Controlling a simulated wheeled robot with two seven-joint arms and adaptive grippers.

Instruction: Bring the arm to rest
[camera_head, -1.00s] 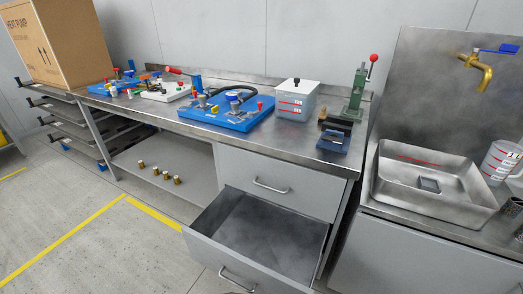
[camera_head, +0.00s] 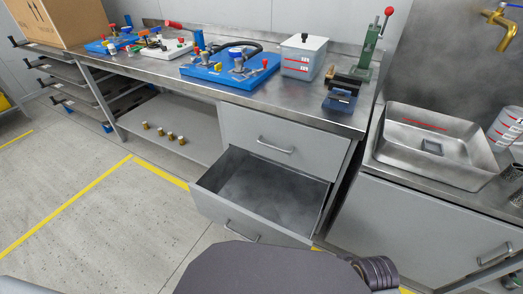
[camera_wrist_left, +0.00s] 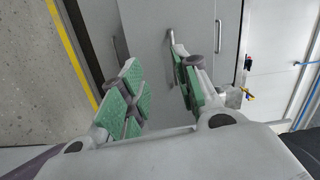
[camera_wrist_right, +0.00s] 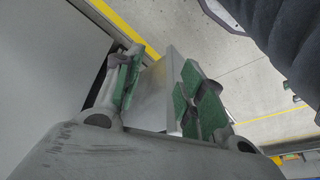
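My left gripper (camera_wrist_left: 156,76) shows in the left wrist view with its green-padded fingers spread and nothing between them. Grey cabinet fronts with bar handles lie beyond it. My right gripper (camera_wrist_right: 163,82) shows in the right wrist view, also with its fingers apart. A grey metal panel shows in the gap between these fingers; I cannot tell how near it is, and no grip on it shows. In the head view neither gripper shows; a dark part of my own arm fills the bottom middle, in front of the open drawer (camera_head: 255,190).
The drawer stands pulled out and looks empty under the workbench (camera_head: 330,118). The bench holds a blue pump board (camera_head: 215,72), a clear lidded tank (camera_head: 303,58) and a green press (camera_head: 368,50). A sink (camera_head: 400,150) stands right. Floor at left is clear.

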